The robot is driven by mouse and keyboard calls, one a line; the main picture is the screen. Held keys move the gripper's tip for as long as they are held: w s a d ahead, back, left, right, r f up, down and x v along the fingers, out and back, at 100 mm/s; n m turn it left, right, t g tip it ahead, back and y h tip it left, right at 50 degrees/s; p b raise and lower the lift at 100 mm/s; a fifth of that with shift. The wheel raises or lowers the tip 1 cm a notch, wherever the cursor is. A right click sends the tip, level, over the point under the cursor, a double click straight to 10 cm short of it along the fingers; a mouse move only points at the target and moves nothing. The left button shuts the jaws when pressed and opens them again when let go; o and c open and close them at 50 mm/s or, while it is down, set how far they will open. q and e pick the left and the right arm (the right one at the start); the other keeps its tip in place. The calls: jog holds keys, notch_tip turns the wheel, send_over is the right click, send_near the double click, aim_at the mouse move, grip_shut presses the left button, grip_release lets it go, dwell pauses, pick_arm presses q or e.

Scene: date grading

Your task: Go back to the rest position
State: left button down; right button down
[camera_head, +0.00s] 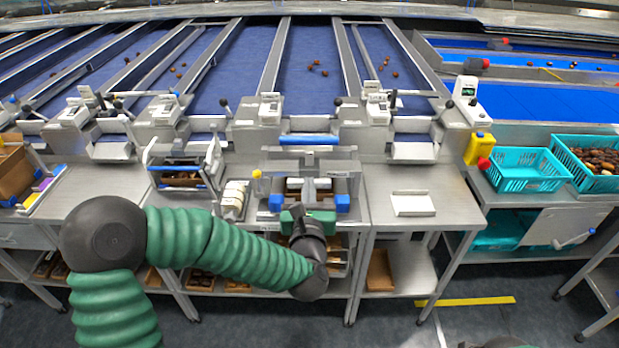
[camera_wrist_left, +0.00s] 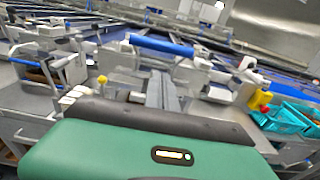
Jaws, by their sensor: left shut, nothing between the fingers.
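My left arm comes in from the left in the head view, green and ribbed. Its gripper (camera_head: 308,190) points away over the middle workstation and is shut and empty. The two grey fingers also show together in the left wrist view (camera_wrist_left: 161,88), above my green wrist housing. The fingertips are near the metal fixture with blue blocks (camera_head: 342,203); whether they touch it I cannot tell. My right gripper is not in view.
Steel tables (camera_head: 408,186) run along the blue sorting lanes (camera_head: 305,85). A white tray (camera_head: 413,205) lies right of the fixture.

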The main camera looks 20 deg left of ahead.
pick_arm(q)
jog(key=s+d+f+m+g+h, duration=0.25)
jog(key=f+m, duration=0.35)
jog(key=m, duration=0.4)
jog(key=s+d+f+m+g+h, duration=0.25)
jog(key=d+f+m+h, duration=0.2)
jog(key=m, duration=0.45)
jog(key=s+a+f+m+g, duration=0.2)
jog(key=s+a+m+g, duration=0.1)
jog(key=s+m, duration=0.3)
jog(key=s+a+f+m+g+y, duration=0.1)
jog(key=s+a+f+m+g, duration=0.2)
jog(key=s+m, duration=0.4)
jog(key=s+a+f+m+g+y, duration=0.1)
jog(key=s+a+f+m+g, duration=0.1)
jog(key=s+m, duration=0.5)
jog(key=shift+s+a+f+g, duration=0.3)
jog(key=shift+s+a+g, duration=0.25)
jog(key=shift+a, duration=0.4)
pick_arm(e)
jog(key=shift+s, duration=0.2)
pick_arm(q)
jog(key=shift+d, duration=0.15)
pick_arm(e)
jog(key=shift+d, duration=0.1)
